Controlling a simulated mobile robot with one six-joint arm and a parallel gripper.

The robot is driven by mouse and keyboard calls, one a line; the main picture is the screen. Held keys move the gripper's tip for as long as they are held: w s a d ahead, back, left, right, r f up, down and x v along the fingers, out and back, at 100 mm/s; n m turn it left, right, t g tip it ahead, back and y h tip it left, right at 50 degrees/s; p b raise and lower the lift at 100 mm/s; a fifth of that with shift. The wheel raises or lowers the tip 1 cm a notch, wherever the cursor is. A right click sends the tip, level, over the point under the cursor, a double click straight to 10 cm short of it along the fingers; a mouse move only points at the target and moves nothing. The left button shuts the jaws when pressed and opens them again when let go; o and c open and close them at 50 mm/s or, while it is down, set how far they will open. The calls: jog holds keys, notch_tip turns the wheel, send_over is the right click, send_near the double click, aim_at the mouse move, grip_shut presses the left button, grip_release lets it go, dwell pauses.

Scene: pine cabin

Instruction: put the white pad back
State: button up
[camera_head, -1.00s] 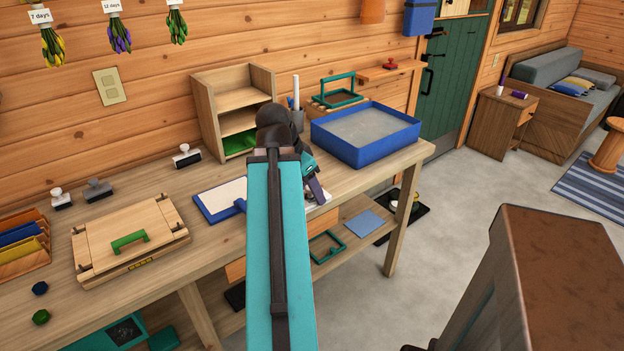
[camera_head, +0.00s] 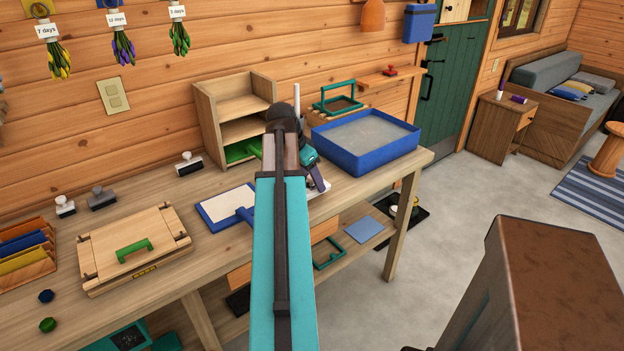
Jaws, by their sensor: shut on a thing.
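My gripper (camera_head: 316,178) is over the workbench, left of the blue tray, with its fingers pointing down. A white flat edge, which I take for the white pad (camera_head: 320,189), shows at the fingertips. The gripper is shut on it, and my arm hides most of it. I cannot tell how far it is above the bench top. A wooden shelf rack (camera_head: 218,118) stands against the wall behind my arm. Its upper compartments look empty, and a green pad (camera_head: 238,152) lies in a low one.
A blue-framed white board (camera_head: 222,205) with a blue handle lies left of my arm. A blue tray (camera_head: 345,160) stands at the bench's right end. A wooden press (camera_head: 110,250) with a green handle and several stamps (camera_head: 188,163) are on the left. A brown cabinet (camera_head: 565,260) stands front right.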

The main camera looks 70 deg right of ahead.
jog(key=shift+w+d+f, duration=0.1)
jog(key=shift+w+d, duration=0.15)
jog(key=shift+d, duration=0.4)
jog(key=shift+w+d+f, duration=0.1)
jog(key=shift+w+d, duration=0.1)
jog(key=shift+d, duration=0.5)
jog(key=shift+w+d, duration=0.25)
jog(key=shift+d, duration=0.4)
jog(key=shift+w+d+p, duration=0.15)
jog(key=shift+d+p, duration=0.2)
jog(key=shift+d, duration=0.15)
jog(key=shift+a+f+p, duration=0.1)
jog(key=shift+f+p, duration=0.25)
jog(key=shift+f, duration=1.45)
jog(key=shift+f, duration=0.15)
jog(key=o, duration=0.9)
jog(key=shift+o, duration=0.2)
jog(key=b+v, duration=0.1)
jog(key=v, duration=1.1)
